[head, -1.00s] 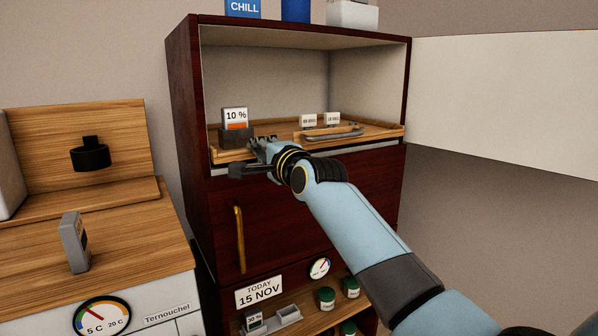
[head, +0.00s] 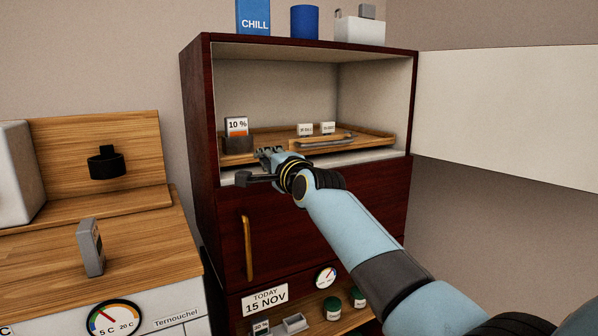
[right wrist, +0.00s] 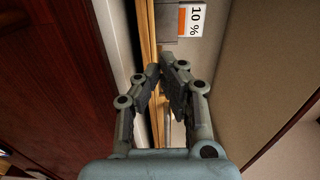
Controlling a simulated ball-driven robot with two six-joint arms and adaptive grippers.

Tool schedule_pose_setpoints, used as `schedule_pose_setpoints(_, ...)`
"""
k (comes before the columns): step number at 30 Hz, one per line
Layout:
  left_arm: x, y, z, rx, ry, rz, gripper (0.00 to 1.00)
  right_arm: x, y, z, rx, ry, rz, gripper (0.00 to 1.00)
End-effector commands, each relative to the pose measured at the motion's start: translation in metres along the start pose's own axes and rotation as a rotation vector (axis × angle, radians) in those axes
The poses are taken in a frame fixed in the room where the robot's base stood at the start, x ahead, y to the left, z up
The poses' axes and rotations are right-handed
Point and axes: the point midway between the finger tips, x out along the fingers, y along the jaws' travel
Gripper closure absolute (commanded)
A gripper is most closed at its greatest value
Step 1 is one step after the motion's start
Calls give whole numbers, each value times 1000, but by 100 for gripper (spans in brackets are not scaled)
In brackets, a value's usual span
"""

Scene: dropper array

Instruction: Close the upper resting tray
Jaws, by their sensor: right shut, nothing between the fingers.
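The upper resting tray (head: 372,143) is a wooden tray with a metal handle (head: 322,144), inside the open upper compartment of a dark red cabinet. A "10 %" card (head: 237,128) stands at its left in a dark holder, and two small white labels stand further right. My right gripper (head: 264,154) is at the tray's front left. In the right wrist view, its fingertips (right wrist: 162,74) are close together beside the wooden tray edge (right wrist: 148,35), with nothing held; I cannot tell whether they touch it. The left gripper is not in view.
The white door (head: 510,110) of the compartment is swung open to the right. A lower dark red door with a brass handle (head: 249,248) is below. A wooden counter (head: 150,240) with a grey device (head: 90,248) is at the left. A pale shelf strip shows before the tray.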

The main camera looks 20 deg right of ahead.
Motion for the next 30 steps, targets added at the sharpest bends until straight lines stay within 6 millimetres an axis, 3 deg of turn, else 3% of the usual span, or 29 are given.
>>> schedule_pose_setpoints(7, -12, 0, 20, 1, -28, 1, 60, -37, 0, 0, 1, 0, 3, 100)
schedule_pose_setpoints(15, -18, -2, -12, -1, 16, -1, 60, -84, 0, 0, 0, 0, 2, 100)
schedule_pose_setpoints(24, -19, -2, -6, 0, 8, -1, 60, -102, 2, 0, 0, 0, 4, 100)
schedule_pose_setpoints(26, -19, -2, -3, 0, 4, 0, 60, -105, 9, 0, 1, 0, 16, 100)
schedule_pose_setpoints(28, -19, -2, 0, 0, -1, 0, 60, -114, 31, 0, 1, 0, 52, 100)
schedule_pose_setpoints(30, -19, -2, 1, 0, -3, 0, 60, -124, 67, -1, 1, 1, 117, 100)
